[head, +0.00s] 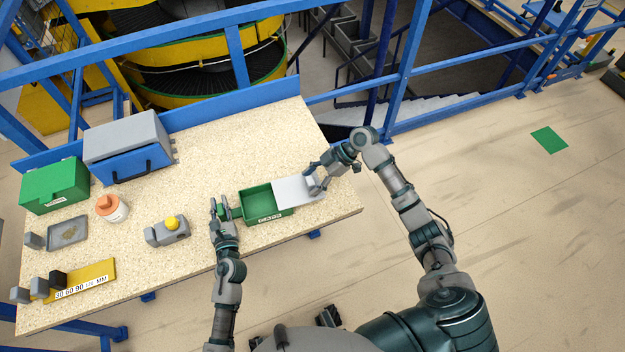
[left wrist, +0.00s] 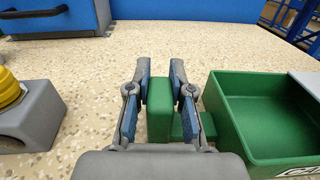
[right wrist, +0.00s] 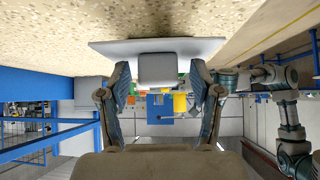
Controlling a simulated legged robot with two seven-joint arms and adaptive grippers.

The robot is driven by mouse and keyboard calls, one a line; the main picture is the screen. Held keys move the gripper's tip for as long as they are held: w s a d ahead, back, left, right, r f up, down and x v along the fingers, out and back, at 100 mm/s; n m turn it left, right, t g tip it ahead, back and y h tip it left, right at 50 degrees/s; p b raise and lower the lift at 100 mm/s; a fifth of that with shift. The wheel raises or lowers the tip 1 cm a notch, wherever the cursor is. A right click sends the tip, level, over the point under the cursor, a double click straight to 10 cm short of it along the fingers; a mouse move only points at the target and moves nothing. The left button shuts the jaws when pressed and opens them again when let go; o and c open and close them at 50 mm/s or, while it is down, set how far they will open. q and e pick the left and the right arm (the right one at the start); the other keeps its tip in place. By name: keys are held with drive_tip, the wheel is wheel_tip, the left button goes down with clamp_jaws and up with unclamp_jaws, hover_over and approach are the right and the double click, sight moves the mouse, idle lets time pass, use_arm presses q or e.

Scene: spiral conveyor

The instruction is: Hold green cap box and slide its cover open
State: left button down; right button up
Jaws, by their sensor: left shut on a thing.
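The green cap box (head: 258,207) stands on the speckled table with a "CAPS" label on its front. Its pale grey cover (head: 292,190) sticks out to the right, leaving the left part of the box open; the inside looks empty. My left gripper (head: 220,208) is shut on the green block at the box's left end, shown between its fingers in the left wrist view (left wrist: 160,95). My right gripper (head: 317,184) is at the cover's right end. In the right wrist view its fingers (right wrist: 158,88) stand apart on either side of the cover's grey knob (right wrist: 158,70), with gaps showing.
Left on the table (head: 200,120) are a grey block with a yellow knob (head: 168,231), an orange-capped white jar (head: 112,208), a grey tray (head: 68,233), a green case (head: 55,185), a blue-grey bin (head: 130,150) and a yellow plate (head: 85,280). The table's right edge lies close to the cover.

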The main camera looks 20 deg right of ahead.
use_arm(q)
drive_tip(key=shift+f, duration=0.35)
use_arm(e)
drive_tip(key=w+v, duration=0.1)
drive_tip(key=v, duration=1)
drive_tip(key=shift+s+d+r, duration=0.3)
drive_tip(key=shift+s+d, duration=0.05)
drive_tip(key=shift+s, duration=0.1)
use_arm(q)
drive_tip(key=c, duration=1.1)
unclamp_jaws()
drive_tip(key=shift+c, duration=0.2)
drive_tip(key=shift+o, duration=0.9)
drive_tip(key=shift+r, duration=0.15)
use_arm(e)
drive_tip(key=shift+w, duration=0.1)
use_arm(q)
drive_tip(key=s, duration=0.8)
drive_tip(key=s+a, duration=0.1)
drive_tip(key=s, duration=0.2)
drive_tip(key=shift+s, duration=0.4)
